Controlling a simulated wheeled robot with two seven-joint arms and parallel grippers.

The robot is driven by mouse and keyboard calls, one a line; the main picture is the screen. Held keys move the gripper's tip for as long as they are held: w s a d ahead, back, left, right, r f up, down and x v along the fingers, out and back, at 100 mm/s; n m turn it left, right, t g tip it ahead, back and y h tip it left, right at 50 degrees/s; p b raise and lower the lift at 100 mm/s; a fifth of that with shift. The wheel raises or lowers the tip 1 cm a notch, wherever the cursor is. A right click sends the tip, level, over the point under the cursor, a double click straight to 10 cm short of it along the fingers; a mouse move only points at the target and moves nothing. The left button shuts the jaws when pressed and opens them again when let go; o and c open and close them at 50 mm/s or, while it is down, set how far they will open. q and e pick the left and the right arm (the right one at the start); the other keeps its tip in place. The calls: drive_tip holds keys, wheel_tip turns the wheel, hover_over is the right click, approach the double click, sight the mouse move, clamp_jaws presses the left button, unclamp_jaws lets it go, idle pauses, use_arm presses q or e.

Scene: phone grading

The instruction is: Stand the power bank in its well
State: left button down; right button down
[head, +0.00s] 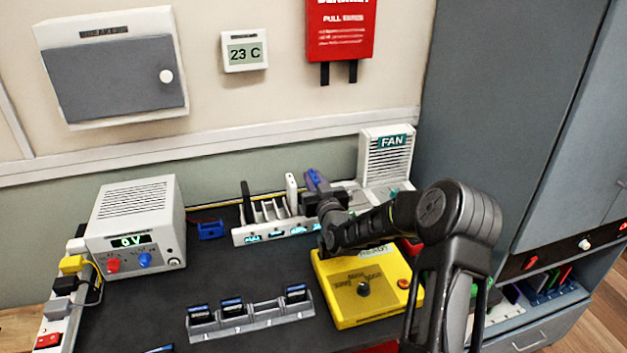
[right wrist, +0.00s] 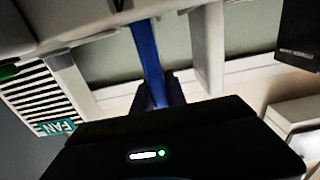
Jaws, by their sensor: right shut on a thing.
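The power bank (head: 313,180) is a slim blue-purple slab at the right end of the pale slotted rack (head: 240,238). My right gripper (head: 325,197) is shut on it from the right. In the right wrist view the power bank (right wrist: 148,50) shows edge-on as a blue strip between the dark fingers and the rack (right wrist: 85,14). It stands roughly upright at the rack's end well. The well's inside is hidden, so I cannot tell how deep it sits. My left gripper is out of view.
A white slab (head: 292,188) and a black slab (head: 246,202) stand in other slots. The white FAN unit (head: 385,158) stands close at the right. A yellow box (head: 345,305) lies in front, under my arm. A grey tray (head: 232,331) holds dark items.

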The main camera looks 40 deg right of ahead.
drive_tip(key=shift+f+b, duration=0.1)
drive_tip(key=shift+b, duration=0.3)
drive_tip(key=c, duration=1.3)
unclamp_jaws()
drive_tip(key=shift+f, duration=0.1)
drive_tip(key=shift+r, duration=0.2)
wheel_tip(320, 180, up, 10)
drive_tip(key=shift+f+b, duration=0.1)
drive_tip(key=shift+b, duration=0.45)
drive_tip(key=shift+f, duration=0.1)
